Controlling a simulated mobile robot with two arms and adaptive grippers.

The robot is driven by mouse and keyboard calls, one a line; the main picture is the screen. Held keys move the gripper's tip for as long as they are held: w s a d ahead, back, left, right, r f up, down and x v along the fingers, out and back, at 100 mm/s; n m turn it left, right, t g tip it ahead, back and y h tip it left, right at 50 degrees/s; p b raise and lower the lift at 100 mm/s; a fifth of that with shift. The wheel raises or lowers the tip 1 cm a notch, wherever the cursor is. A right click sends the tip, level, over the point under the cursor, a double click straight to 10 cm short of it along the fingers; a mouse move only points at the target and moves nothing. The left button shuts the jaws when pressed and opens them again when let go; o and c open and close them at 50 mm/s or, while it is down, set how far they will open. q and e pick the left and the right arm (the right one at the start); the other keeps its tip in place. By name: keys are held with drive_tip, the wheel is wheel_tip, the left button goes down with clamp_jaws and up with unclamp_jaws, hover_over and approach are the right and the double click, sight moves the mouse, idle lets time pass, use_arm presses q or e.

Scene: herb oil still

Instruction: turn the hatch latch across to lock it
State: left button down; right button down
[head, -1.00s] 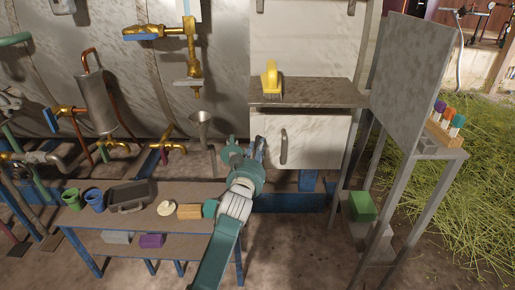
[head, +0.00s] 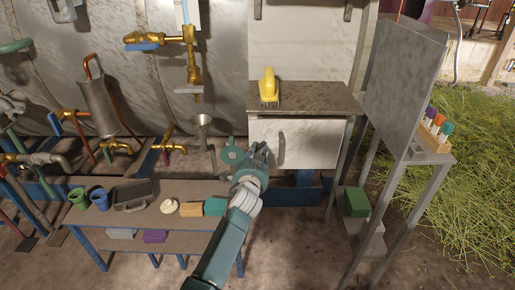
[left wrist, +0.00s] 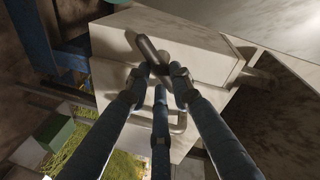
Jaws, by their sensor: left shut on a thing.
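The hatch (head: 310,145) is a white marbled door below a stone counter, with a vertical grey handle (head: 281,148). It looks closed. My left gripper (head: 259,150) is at the left edge of the hatch. In the left wrist view its dark fingers (left wrist: 162,76) are shut on the hatch latch (left wrist: 150,50), a dark bar lying slantwise across the pale front. The hatch handle (left wrist: 178,122) shows as a grey loop just below, partly behind the fingers. The latch is hidden behind my gripper in the head view. My right gripper is not in view.
A yellow brush (head: 268,86) stands on the counter (head: 310,98) above the hatch. A low bench (head: 160,218) at the left holds cups, a tray and blocks. A grey upright panel (head: 402,80) and a stand with a vial rack (head: 431,140) are at the right.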

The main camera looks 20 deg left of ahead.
use_arm(q)
drive_tip(key=m, duration=0.2)
drive_tip(key=m+y+p, duration=0.1)
drive_tip(key=m, duration=0.1)
drive_tip(key=f+m+g+y, duration=0.1)
drive_tip(key=m, duration=0.2)
drive_tip(key=shift+d, duration=0.15)
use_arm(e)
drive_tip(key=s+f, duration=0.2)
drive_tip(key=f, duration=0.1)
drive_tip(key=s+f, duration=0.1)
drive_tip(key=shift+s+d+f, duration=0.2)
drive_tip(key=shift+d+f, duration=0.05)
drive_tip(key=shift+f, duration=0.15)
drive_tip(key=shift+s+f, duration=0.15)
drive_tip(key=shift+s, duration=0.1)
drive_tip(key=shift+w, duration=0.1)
use_arm(q)
drive_tip(key=c, duration=1.5)
unclamp_jaws()
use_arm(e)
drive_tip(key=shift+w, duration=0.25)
use_arm(q)
drive_tip(key=v, duration=1.2)
drive_tip(key=shift+d, duration=0.1)
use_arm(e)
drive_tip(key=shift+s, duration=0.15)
